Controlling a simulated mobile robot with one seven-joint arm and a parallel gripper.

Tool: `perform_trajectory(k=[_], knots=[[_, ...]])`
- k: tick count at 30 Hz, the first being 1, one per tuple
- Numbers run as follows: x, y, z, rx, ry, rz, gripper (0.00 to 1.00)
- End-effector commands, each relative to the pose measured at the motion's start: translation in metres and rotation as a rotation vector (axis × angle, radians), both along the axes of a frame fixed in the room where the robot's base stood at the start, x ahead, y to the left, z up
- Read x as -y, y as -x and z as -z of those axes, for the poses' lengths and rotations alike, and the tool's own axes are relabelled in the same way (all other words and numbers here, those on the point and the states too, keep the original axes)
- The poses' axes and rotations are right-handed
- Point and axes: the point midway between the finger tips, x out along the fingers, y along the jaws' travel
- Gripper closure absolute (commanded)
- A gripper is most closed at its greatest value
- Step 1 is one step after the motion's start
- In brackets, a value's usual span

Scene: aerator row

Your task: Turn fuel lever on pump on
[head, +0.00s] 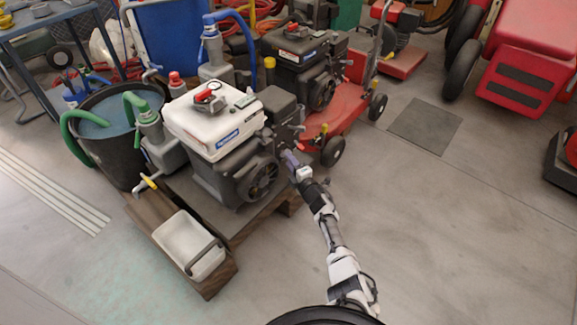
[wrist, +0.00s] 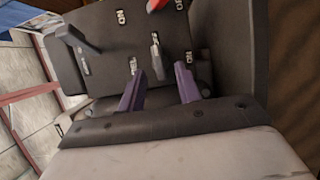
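The pump (head: 215,125), with a white tank over a dark engine, stands on a wooden pallet in the head view. My gripper (head: 292,160) is at the engine's right side. In the wrist view, my gripper (wrist: 159,70) has two purple fingers apart, with nothing held between them. A small grey lever (wrist: 157,62) on the dark control panel (wrist: 105,55) is between and just beyond the fingertips; contact cannot be told. Small white labels, some reading ON, mark the panel. Which lever is for fuel cannot be read.
A white tray (head: 178,245) sits at the pallet's front. A black bucket (head: 98,135) with a green hose is left of the pump. A second, dark engine (head: 300,62) and a red wheeled machine (head: 343,108) stand behind. The floor (head: 440,230) to the right is clear.

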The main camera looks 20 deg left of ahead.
Motion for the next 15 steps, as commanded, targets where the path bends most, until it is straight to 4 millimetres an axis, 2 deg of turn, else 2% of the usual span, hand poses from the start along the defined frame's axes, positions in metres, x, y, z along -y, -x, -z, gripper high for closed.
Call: perform_trajectory(k=[6,15], knots=[[-0.013,-0.013,0.002,0.001,0.000,0.000,0.66],[-0.016,-0.016,-0.001,-0.001,-0.001,0.002,0.66]])
